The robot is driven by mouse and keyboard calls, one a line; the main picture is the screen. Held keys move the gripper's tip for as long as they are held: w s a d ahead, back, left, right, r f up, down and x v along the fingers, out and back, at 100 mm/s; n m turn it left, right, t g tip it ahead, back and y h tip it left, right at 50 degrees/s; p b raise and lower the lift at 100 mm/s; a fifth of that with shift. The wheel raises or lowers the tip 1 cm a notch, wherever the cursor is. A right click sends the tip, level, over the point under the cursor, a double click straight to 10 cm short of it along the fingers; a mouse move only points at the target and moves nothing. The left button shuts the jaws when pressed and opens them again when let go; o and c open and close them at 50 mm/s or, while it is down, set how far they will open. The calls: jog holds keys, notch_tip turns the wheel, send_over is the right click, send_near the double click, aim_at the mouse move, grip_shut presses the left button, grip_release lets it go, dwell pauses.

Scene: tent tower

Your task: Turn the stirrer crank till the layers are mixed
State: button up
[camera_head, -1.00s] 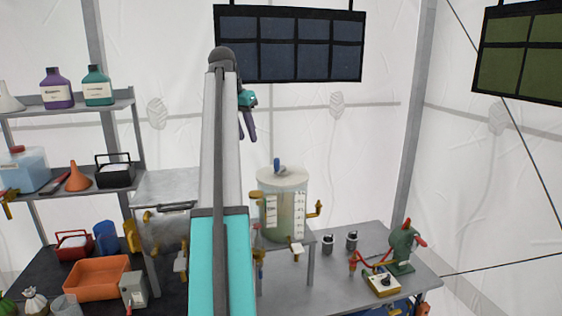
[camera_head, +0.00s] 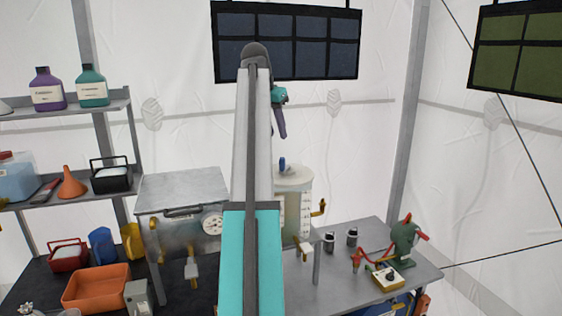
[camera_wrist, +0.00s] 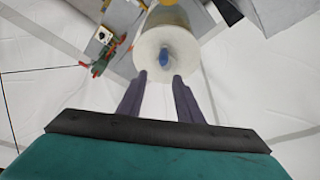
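The stirrer tank (camera_head: 305,205) is a pale, see-through cylinder with a white lid and side markings, standing on a raised stand. A blue crank knob (camera_head: 282,164) stands up from its lid. My arm hides the tank's left part, and the layers inside cannot be made out. In the wrist view the round white lid (camera_wrist: 178,38) and blue knob (camera_wrist: 163,56) lie beyond my fingertips. My gripper (camera_wrist: 160,77) is open and empty, its two dark purple fingers apart. In the head view my gripper (camera_head: 281,130) hangs above the knob, apart from it.
A metal box with a gauge (camera_head: 185,195) stands left of the tank. A green pump (camera_head: 404,245) and two dark canisters (camera_head: 340,241) are on the table to the right. A shelf (camera_head: 70,110) with bottles is at left. A dark panel (camera_head: 287,40) hangs behind.

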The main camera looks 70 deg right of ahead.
aim_at(282, 158)
jog(key=shift+w+a+f, duration=0.1)
jog(key=shift+w, duration=0.25)
jog(key=shift+f, duration=0.1)
jog(key=shift+p+x, duration=2.7)
jog(key=shift+x, duration=4.1)
jog(key=shift+w, duration=0.1)
grip_shut()
